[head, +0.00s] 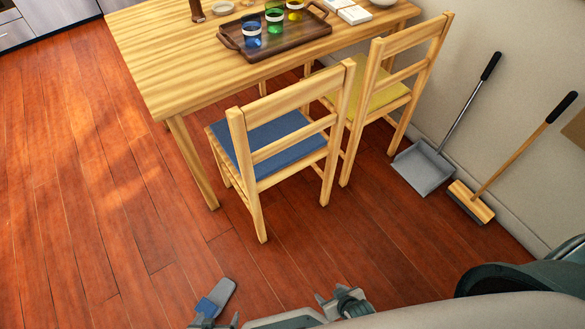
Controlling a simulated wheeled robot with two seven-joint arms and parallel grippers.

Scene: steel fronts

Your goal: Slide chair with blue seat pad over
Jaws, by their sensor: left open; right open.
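The chair with the blue seat pad (270,137) is light wood and stands upright at the near long side of the table, its slatted back towards me. The front of its seat reaches to the table edge. My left gripper (222,309) is at the bottom of the head view, open and empty, well short of the chair. My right gripper (340,300) is further right at the bottom edge, open and empty, partly hidden by my own body. Neither gripper touches the chair.
A second chair with a yellow pad (384,97) stands close on the right. The wooden table (165,62) bears a tray (290,48) with coloured cups. A dustpan (424,168) and a broom (471,202) lean by the right wall. Floor on the left is clear.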

